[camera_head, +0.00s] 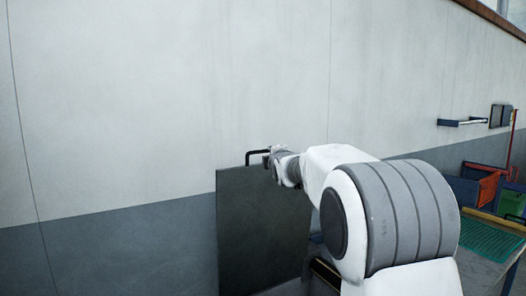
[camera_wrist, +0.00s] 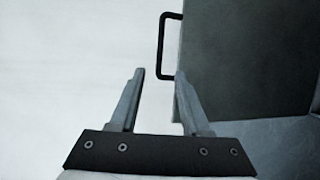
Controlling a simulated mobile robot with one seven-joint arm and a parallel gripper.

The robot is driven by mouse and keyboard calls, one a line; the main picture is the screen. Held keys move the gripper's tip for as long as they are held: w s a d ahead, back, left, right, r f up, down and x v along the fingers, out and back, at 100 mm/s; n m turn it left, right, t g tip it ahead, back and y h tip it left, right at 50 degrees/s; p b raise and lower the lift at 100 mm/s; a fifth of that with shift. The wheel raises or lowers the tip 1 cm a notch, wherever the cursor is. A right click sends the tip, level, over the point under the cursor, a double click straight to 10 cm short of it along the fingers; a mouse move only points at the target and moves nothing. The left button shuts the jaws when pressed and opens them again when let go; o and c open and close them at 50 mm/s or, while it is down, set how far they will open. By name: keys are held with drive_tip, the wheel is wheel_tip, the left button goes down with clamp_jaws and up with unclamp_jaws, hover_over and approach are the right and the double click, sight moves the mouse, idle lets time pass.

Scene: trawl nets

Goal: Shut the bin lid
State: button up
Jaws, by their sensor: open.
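The bin lid (camera_head: 262,228) is a dark grey panel standing upright, open, against the wall in the head view. A black bar handle (camera_head: 257,153) sticks up from its top edge. In the wrist view the lid (camera_wrist: 250,60) fills the upper right, with the handle (camera_wrist: 161,45) along its left edge. My gripper (camera_wrist: 159,73) is open and empty, and the handle's lower end appears between its fingertips. I cannot tell whether they touch it. In the head view my gripper (camera_head: 272,160) is at the handle's right end. My arm hides most of the bin body.
A pale wall with a grey lower band (camera_head: 110,255) runs behind the lid. At the right are a table with a green mat (camera_head: 488,238), red (camera_head: 488,187) and green (camera_head: 511,203) bins, and a wall shelf (camera_head: 462,122). The space left of the lid is clear.

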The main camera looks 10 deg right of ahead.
sight(265, 152)
drive_tip(key=w+p, duration=0.2)
drive_tip(key=w, duration=0.3)
drive_tip(key=w+f+p, duration=0.1)
drive_tip(key=w+p, duration=0.1)
drive_tip(key=w, duration=0.3)
drive_tip(key=w+p, duration=0.3)
drive_tip(key=w, duration=0.2)
drive_tip(key=shift+w+f, duration=0.3)
drive_tip(key=shift+w+f+p, duration=0.2)
drive_tip(key=shift+w+p, duration=0.25)
drive_tip(key=shift+w, duration=0.1)
clamp_jaws()
idle(0.8)
